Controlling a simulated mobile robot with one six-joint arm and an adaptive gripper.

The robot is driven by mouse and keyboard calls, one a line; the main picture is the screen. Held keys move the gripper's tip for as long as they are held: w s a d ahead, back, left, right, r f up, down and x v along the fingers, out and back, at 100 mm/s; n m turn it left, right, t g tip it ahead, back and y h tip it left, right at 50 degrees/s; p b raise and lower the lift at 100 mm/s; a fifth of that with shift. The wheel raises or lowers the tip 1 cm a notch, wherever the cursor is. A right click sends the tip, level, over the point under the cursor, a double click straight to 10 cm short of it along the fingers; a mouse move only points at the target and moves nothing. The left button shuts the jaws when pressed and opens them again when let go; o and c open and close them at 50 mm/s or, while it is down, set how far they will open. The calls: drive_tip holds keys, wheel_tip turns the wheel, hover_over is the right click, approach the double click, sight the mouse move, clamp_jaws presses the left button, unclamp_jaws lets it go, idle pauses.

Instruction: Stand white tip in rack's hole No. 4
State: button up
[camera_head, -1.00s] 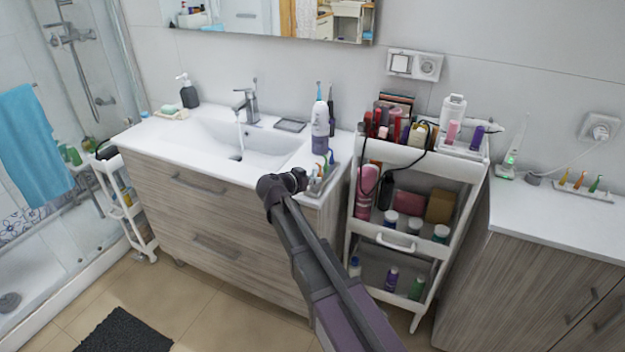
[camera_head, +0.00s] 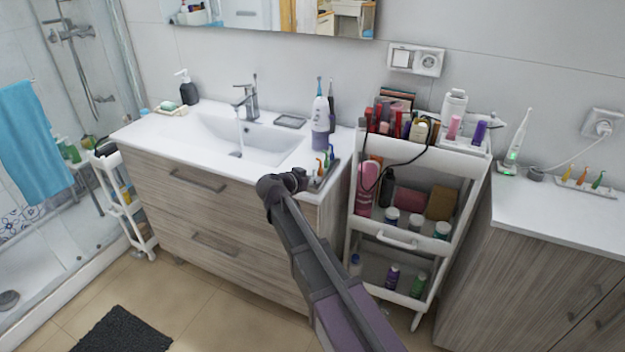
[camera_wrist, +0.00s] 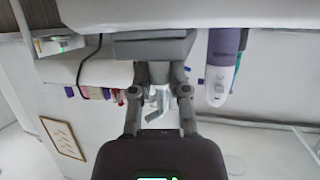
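My gripper (camera_head: 299,179) is at the right front edge of the washbasin counter, beside the small grey rack (camera_head: 329,176). Orange, green and blue tips stand in the rack. The wrist view is upside down. In it a pale, bent piece, seemingly the white tip (camera_wrist: 157,104), shows between the fingers of my gripper (camera_wrist: 159,73), which look closed around its base. A grey block, seemingly the rack (camera_wrist: 150,46), lies right at the fingertips. I cannot tell whether the tip touches it. The hole numbers cannot be read, and the white tip cannot be made out in the head view.
A white and purple flosser (camera_head: 320,120) stands behind the rack; it also shows in the wrist view (camera_wrist: 221,70). The white cart (camera_head: 398,240), full of cosmetics, stands close on the right. Another tip holder (camera_head: 584,188) lies on the right cabinet. Water runs into the basin (camera_head: 250,148).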

drive_tip(key=o, duration=0.5)
drive_tip(key=shift+r, duration=0.15)
wheel_tip(320, 180, up, 8)
drive_tip(key=p, duration=0.8)
idle(1.3)
drive_tip(key=s+d+f+n+g+y, duration=0.1)
drive_tip(key=s+d+f+g, duration=0.4)
drive_tip(key=d, duration=0.4)
drive_tip(key=s+d+f+n+g+y, duration=0.1)
drive_tip(key=s+d+f+g, duration=0.15)
drive_tip(key=s+d, duration=0.5)
drive_tip(key=s+d+f+n+g+y, duration=0.1)
drive_tip(key=s+d+n+g+y, duration=0.1)
drive_tip(key=s, duration=0.4)
drive_tip(key=s+d+f+n+g+y, duration=0.1)
drive_tip(key=s+d+f+n+y, duration=0.1)
drive_tip(key=s+d, duration=0.3)
drive_tip(key=shift+s+d+f+n+g+y+p, duration=0.3)
drive_tip(key=shift+s+n+g+y+p, duration=0.15)
drive_tip(key=shift+s+y, duration=0.55)
